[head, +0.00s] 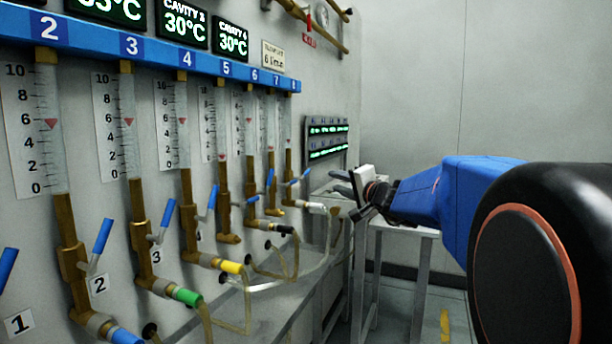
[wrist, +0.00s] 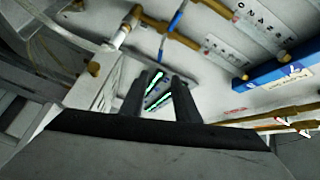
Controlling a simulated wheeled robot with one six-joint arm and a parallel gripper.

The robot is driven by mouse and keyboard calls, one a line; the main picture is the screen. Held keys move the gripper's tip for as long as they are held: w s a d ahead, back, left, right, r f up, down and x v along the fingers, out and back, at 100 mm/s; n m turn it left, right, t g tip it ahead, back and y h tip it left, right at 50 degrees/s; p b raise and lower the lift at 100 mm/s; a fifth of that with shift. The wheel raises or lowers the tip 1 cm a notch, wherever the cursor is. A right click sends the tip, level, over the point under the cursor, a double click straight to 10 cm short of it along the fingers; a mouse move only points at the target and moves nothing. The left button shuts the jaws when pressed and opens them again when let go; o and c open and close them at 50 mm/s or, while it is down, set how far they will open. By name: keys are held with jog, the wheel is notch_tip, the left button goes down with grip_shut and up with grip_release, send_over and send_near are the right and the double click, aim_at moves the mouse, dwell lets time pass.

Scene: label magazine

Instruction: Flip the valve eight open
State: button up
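Valve eight belongs to the far end of the row, under the number 8 on the blue bar (head: 294,85). In the head view a small blue lever (head: 305,173) shows at that end, angled up to the right; whether it is valve eight's own lever is hard to tell. My gripper (head: 343,182) is to the right of it, apart from it. In the wrist view my gripper (wrist: 158,92) has its two dark fingers apart with nothing between them. Blue levers (wrist: 180,18) on brass pipes show beyond the fingers, upper centre.
Other valves with blue levers (head: 103,235) line the wall on the left. Hoses (head: 285,285) hang below them. A green-lit panel (head: 328,138) is on the wall behind my gripper. A white-topped table (head: 400,229) stands below my gripper. Open floor lies right of it.

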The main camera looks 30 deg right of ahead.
aim_at(309, 172)
jog(key=w, duration=1.7)
jog(key=shift+c, duration=0.6)
grip_shut()
